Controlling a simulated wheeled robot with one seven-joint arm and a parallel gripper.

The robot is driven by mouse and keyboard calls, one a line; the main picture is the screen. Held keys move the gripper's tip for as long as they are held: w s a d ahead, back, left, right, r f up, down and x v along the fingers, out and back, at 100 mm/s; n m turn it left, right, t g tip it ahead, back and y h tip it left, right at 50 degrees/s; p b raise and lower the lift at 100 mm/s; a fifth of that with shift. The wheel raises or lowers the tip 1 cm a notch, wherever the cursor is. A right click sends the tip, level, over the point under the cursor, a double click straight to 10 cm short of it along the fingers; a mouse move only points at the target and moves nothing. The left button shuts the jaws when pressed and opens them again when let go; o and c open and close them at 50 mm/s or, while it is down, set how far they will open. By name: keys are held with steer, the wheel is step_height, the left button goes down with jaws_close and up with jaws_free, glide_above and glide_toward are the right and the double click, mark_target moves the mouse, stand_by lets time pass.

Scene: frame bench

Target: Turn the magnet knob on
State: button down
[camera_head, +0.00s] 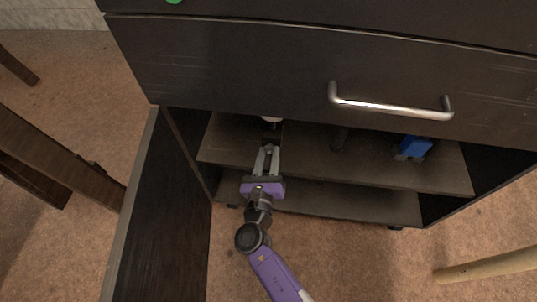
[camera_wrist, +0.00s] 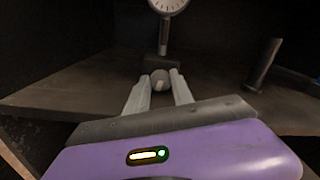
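A magnetic base with a dial gauge stands on the upper shelf of the cabinet. Its round white dial (camera_wrist: 168,4) is cut off by the top of the wrist view; its post (camera_wrist: 164,35) runs down to a dark base block (camera_wrist: 162,62). A round grey knob (camera_wrist: 160,80) is on the base's near face. My gripper (camera_wrist: 161,76) points at the base, its two pale fingers apart, one on each side of the knob. I cannot tell whether they touch it. In the head view my gripper (camera_head: 269,148) reaches over the shelf; the dial (camera_head: 271,119) shows only partly under the drawer.
A dark upright cylinder (camera_head: 340,139) and a blue object (camera_head: 413,147) stand on the shelf (camera_head: 300,160) to the right. A drawer front with a metal handle (camera_head: 390,106) overhangs the opening. An open door (camera_head: 165,215) stands left of my arm.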

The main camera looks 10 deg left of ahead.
steer(key=shift+m, duration=0.3)
steer(key=m+b, duration=0.2)
steer(key=m, duration=0.2)
steer(key=shift+f+b, duration=0.15)
steer(key=shift+b, duration=0.25)
steer(key=shift+m+b, duration=1.1)
steer(key=shift+m, duration=1.2)
steer(key=c, duration=1.1)
jaws_free()
steer(key=shift+d, duration=0.1)
